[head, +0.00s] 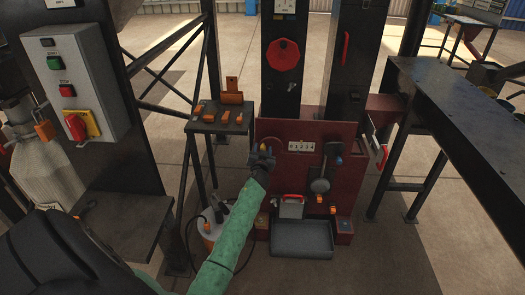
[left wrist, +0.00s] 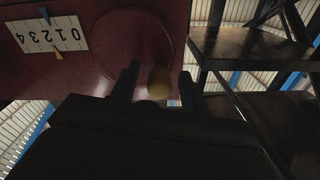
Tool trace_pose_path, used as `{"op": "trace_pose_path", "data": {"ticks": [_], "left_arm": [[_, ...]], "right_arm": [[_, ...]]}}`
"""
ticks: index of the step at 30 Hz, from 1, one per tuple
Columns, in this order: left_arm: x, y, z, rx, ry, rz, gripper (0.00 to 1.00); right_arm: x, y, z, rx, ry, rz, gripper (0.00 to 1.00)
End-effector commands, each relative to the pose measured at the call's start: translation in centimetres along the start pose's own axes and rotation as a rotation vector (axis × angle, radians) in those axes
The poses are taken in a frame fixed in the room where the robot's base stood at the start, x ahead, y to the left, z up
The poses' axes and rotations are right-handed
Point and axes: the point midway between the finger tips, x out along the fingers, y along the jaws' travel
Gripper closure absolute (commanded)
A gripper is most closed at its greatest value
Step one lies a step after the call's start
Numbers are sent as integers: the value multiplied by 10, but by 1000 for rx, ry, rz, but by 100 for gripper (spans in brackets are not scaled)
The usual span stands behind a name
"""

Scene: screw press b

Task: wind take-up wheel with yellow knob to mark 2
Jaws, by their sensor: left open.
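The take-up wheel (left wrist: 140,30) is a dark red disc on the red press panel. Its yellow knob (left wrist: 160,83) shows in the left wrist view between the two dark fingers of my left gripper (left wrist: 158,86). The fingers are open, with a gap at least on the right side of the knob. In the head view my left gripper (head: 262,158) is in front of the wheel and hides much of it. A white number plate (head: 301,146) is right of the wheel; the left wrist view shows it upside down, with a yellow pointer (left wrist: 57,55) at its edge. My right gripper is out of view.
Another wheel (head: 320,184) with a blue knob (head: 339,160) is on the panel's right. A small dark table (head: 222,118) with orange parts stands left of the panel. A grey tray (head: 302,238) lies below. A dark bench (head: 460,100) is at the right.

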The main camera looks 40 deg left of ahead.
Motion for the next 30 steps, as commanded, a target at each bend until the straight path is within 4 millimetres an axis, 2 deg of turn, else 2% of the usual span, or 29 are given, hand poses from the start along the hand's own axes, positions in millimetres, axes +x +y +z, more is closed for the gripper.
{"op": "trace_pose_path", "data": {"ticks": [1, 7, 19, 30], "left_arm": [[0, 0, 0, 0, 0, 0, 60], [0, 0, 0, 0, 0, 0, 99], [0, 0, -3, 67, 0, 0, 99], [0, 5, -14, 356, 0, 0, 99]], "right_arm": [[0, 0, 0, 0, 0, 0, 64], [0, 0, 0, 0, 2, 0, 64], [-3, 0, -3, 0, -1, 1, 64], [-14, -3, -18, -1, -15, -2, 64]]}}
